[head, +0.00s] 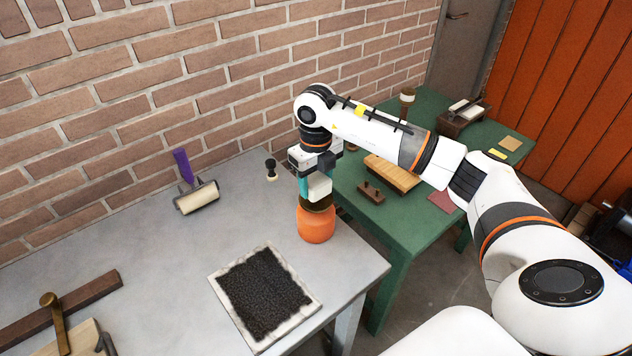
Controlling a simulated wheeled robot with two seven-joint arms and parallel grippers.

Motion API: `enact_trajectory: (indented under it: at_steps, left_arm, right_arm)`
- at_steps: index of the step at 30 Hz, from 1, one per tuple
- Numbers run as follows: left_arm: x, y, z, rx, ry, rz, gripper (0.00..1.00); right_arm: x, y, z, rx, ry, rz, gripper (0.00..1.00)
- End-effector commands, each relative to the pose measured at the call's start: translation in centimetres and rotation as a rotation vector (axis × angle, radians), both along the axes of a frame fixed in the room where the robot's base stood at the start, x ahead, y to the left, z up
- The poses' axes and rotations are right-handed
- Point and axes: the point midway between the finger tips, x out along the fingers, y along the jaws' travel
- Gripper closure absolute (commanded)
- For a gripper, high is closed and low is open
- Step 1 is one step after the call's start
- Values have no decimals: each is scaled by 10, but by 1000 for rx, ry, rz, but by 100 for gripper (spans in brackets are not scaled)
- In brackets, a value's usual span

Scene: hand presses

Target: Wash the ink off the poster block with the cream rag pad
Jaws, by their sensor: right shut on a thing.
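My right gripper (318,176) is shut on the cream rag pad (320,187). It holds the pad right over the dark mouth of a round orange pot (317,225) on the grey table. Whether the pad touches the inside of the pot I cannot tell. A flat square slab with a pale rim (306,290), which looks like the poster block, lies in front of the pot, nearer to me. Its middle is covered in rough black. My left gripper is not in view.
On the grey table (160,270) lie a purple-handled roller (197,197), a small dark-knobbed tool (271,169) and a dark bar (75,305) at left. A green table (350,205) behind holds a wooden board (392,172) and small blocks. A brick wall borders the back.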

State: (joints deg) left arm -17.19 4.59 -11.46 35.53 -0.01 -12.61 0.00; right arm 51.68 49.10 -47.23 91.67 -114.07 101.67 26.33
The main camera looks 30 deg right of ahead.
Motion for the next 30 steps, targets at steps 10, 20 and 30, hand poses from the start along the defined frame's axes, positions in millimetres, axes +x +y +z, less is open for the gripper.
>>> enact_trajectory:
  at_steps: [10, 20, 30]
  left_arm:
    - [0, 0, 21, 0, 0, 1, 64]
    - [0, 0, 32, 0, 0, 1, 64]
    - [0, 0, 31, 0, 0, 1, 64]
  right_arm:
    - [0, 0, 32, -1, -2, -1, 64]
    - [0, 0, 50, -1, -1, -1, 64]
    - [0, 0, 49, -1, -2, -1, 64]
